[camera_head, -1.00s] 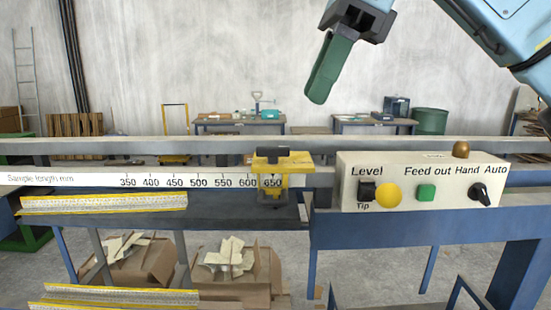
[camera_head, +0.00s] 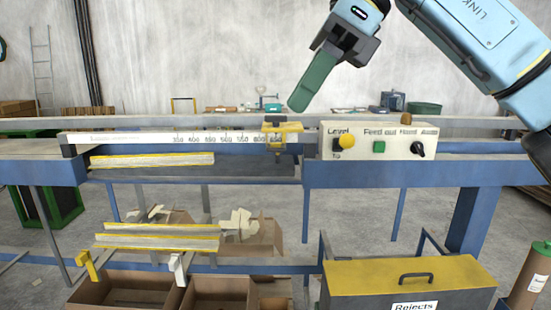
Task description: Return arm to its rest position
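My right gripper (camera_head: 304,97) is in the upper middle of the head view, on an arm that comes in from the upper right. Its green finger points down and to the left, in the air above the bench. The fingers overlap from this side, so I cannot tell whether it is open or shut. I see nothing held in it. The white control box (camera_head: 365,146), with a yellow button, a green button and a black knob, sits on the bench below and right of the gripper. My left gripper is not in view.
The blue bench (camera_head: 350,174) carries a ruler rail (camera_head: 130,137) with a yellow slider (camera_head: 283,128). Yellow-edged strips lie on the shelf (camera_head: 150,160) and lower down. A yellow-topped Rejects bin (camera_head: 405,275) stands at the front right. Open cardboard boxes (camera_head: 225,285) stand below.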

